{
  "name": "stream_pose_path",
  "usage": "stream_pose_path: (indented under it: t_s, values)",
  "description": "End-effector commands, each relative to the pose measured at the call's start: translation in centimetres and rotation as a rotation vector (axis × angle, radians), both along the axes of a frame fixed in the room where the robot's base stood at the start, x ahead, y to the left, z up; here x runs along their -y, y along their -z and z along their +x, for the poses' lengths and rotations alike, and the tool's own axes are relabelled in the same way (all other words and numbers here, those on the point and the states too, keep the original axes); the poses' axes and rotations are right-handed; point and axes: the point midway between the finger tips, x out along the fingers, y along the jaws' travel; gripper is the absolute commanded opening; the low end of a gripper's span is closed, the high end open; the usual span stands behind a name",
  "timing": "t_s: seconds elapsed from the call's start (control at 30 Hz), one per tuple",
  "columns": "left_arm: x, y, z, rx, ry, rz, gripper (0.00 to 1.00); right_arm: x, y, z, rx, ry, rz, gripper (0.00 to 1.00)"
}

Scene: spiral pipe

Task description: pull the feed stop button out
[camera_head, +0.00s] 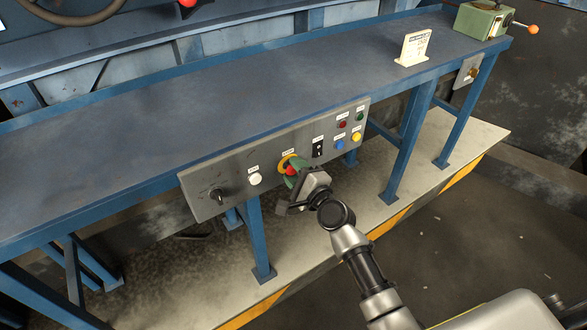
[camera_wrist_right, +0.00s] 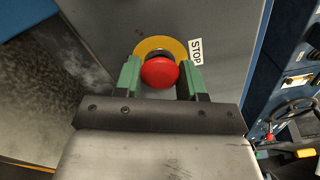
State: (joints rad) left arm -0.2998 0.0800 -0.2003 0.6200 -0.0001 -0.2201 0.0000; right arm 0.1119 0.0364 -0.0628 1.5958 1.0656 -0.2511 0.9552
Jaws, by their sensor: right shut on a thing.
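The feed stop button is a red mushroom button (camera_wrist_right: 160,73) on a yellow ring (camera_wrist_right: 161,44), with a STOP label (camera_wrist_right: 195,51) beside it in the right wrist view. In the head view the red button (camera_head: 290,170) is on the grey control panel (camera_head: 232,175), partly hidden by my right gripper (camera_head: 297,177). My right gripper's green fingers (camera_wrist_right: 161,80) stand on either side of the button and are shut on it. My left gripper is in neither view.
The panel also has a black knob (camera_head: 217,196), a white button (camera_head: 255,179), a black switch (camera_head: 318,148) and several coloured buttons to the right. The blue bench (camera_head: 250,90) lies above. A small sign (camera_head: 413,47) and a green box (camera_head: 480,20) stand on it.

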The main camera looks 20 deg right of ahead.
Motion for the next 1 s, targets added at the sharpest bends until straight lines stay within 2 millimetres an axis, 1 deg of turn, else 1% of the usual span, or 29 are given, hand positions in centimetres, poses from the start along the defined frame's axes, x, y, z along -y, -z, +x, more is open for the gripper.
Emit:
stream_pose_path:
  t_s: [0.1, 0.13, 0.27, 0.53, 0.67, 0.77, 1.0]
  values:
    - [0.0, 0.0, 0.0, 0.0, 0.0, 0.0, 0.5, 0.0, 0.2, 0.0, -0.003, 0.0, -0.002, 0.0]
    - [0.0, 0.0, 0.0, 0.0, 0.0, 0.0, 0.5, 0.0, 0.2, 0.0, -0.003, 0.0, -0.002, 0.44]
    - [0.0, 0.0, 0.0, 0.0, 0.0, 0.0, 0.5, 0.0, 0.2, 0.0, -0.003, -0.001, -0.001, 0.64]
    - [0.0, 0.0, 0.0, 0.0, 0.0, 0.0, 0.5, 0.0, 0.1, -0.1, -0.002, -0.001, -0.001, 0.65]
    - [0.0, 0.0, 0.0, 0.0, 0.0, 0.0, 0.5, 0.3, 0.2, -0.9, -0.003, 0.0, -0.001, 0.65]
    - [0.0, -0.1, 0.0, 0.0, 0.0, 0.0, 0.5, 0.7, 0.2, -2.5, -0.004, -0.001, -0.001, 0.65]
    - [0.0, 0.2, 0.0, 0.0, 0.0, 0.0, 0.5, 2.1, 0.3, -7.3, -0.004, 0.0, -0.001, 0.65]
